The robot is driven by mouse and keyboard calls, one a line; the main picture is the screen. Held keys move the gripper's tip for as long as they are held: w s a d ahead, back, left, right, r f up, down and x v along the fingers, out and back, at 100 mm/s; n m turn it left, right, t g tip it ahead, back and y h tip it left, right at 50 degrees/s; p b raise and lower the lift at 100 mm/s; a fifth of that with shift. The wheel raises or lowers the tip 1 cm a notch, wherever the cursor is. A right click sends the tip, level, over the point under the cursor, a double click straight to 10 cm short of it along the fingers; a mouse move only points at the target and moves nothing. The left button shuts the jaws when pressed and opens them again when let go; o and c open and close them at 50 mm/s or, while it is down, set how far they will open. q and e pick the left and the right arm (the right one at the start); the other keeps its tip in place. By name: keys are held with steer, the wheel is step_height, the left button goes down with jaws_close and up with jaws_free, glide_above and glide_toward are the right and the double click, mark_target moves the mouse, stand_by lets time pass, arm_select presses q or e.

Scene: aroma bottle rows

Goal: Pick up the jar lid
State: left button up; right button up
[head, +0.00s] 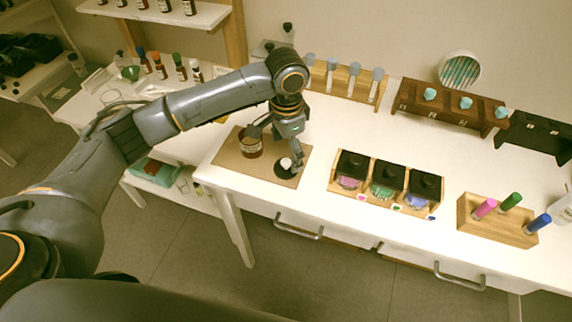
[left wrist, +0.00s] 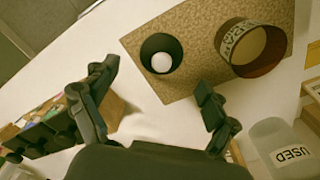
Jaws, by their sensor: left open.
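The jar lid (head: 286,168) is a black disc with a white round knob. It lies on a brown mat (head: 232,165) near the front left of the white table. In the left wrist view the lid (left wrist: 151,46) is just beyond the fingertips, roughly centred between them. An amber open jar (head: 250,147) with a patterned label stands on the mat beside the lid; it also shows in the left wrist view (left wrist: 266,68). My left gripper (head: 277,148) is open and empty above the mat, its fingers partly overlapping the jar and lid in the head view. My right gripper is out of view.
Right of the mat stands a wooden rack (head: 385,207) of black-topped bottles, then a wooden block (head: 492,226) with coloured tubes. Wooden racks (head: 445,108) line the back. A translucent bin marked USED (left wrist: 283,145) stands beyond the mat. Clear table lies between mat and rack.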

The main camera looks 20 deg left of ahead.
mark_target(286, 161)
arm_select(q)
step_height(286, 161, down, 5)
steer(key=shift+w+a+p, duration=0.1)
steer(key=shift+p, duration=0.55)
steer(key=c, duration=1.1)
